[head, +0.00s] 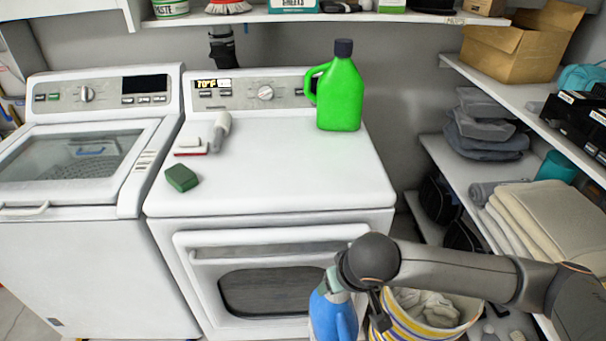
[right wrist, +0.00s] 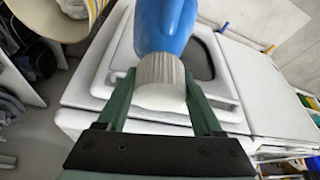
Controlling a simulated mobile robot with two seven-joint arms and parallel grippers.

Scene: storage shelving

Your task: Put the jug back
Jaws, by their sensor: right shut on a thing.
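My right gripper (head: 335,282) is shut on the ribbed grey-white cap of a blue jug (head: 333,316) and holds it in front of the white dryer, below its top. In the right wrist view, the green fingers of the gripper (right wrist: 160,85) are on both sides of the cap, and the blue body (right wrist: 166,25) extends beyond it. The lower part of the blue jug is cut off in both views. A green jug (head: 341,97) with a dark cap stands upright on the dryer top (head: 275,175), at its back right. My left gripper is not in view.
A green sponge (head: 181,178) and brushes (head: 213,138) lie on the dryer's left side; its middle and front right are clear. A striped laundry basket (head: 440,325) stands beside the held jug. Shelves with towels (head: 545,225) and a cardboard box (head: 520,45) line the right.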

